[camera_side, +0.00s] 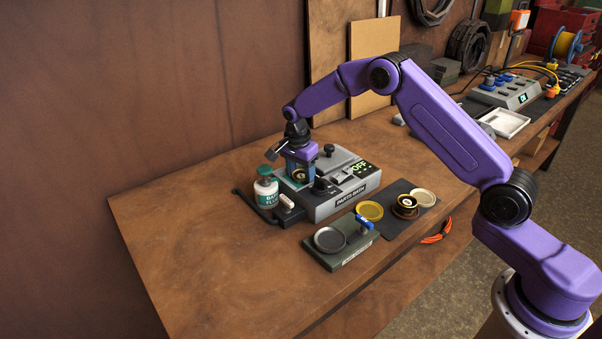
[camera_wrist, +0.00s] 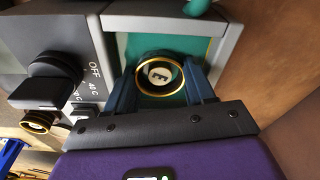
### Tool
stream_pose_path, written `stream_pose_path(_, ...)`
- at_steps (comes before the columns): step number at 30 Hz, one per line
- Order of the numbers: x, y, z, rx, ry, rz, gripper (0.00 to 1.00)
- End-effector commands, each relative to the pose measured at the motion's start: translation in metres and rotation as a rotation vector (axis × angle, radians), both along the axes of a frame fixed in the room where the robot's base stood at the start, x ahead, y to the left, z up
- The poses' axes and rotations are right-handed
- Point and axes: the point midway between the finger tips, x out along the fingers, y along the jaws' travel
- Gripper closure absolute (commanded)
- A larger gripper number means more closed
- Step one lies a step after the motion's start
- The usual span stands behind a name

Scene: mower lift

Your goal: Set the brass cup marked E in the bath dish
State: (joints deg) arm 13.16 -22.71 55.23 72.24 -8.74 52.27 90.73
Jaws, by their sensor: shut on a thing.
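The brass cup marked E (camera_wrist: 161,75) shows from above in the wrist view, a gold rim around a pale disc with a dark letter E. My gripper (camera_wrist: 161,88) has one dark blue finger on each side of it and is shut on it. The cup is over or inside the green bath dish (camera_wrist: 196,55), framed by a grey rim. I cannot tell whether it touches the dish floor. In the side view my gripper (camera_side: 300,172) points down at the left part of the grey parts bath (camera_side: 345,197), and the fingers partly hide the cup (camera_side: 299,175).
The bath's display reads OFF. A bottle (camera_side: 266,188) with a green cap stands close left of it. The table's left is clear.

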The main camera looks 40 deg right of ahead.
Motion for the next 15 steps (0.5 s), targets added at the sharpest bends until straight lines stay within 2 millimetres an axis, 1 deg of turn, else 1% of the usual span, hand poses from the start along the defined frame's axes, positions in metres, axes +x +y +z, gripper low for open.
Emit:
stream_pose_path(5,0.0001,0.0000,0.0006,0.000,-0.001,0.000,0.82)
stream_pose_path(9,0.0000,0.0000,-0.0028,0.000,0.000,0.000,0.82)
stream_pose_path(10,0.0000,0.0000,-0.0027,0.000,0.000,0.000,0.40)
stream_pose_path(11,0.0000,-0.0001,-0.0026,0.000,0.000,-0.001,0.36)
stream_pose_path(15,-0.0003,-0.0001,-0.0025,0.000,0.001,0.000,0.36)
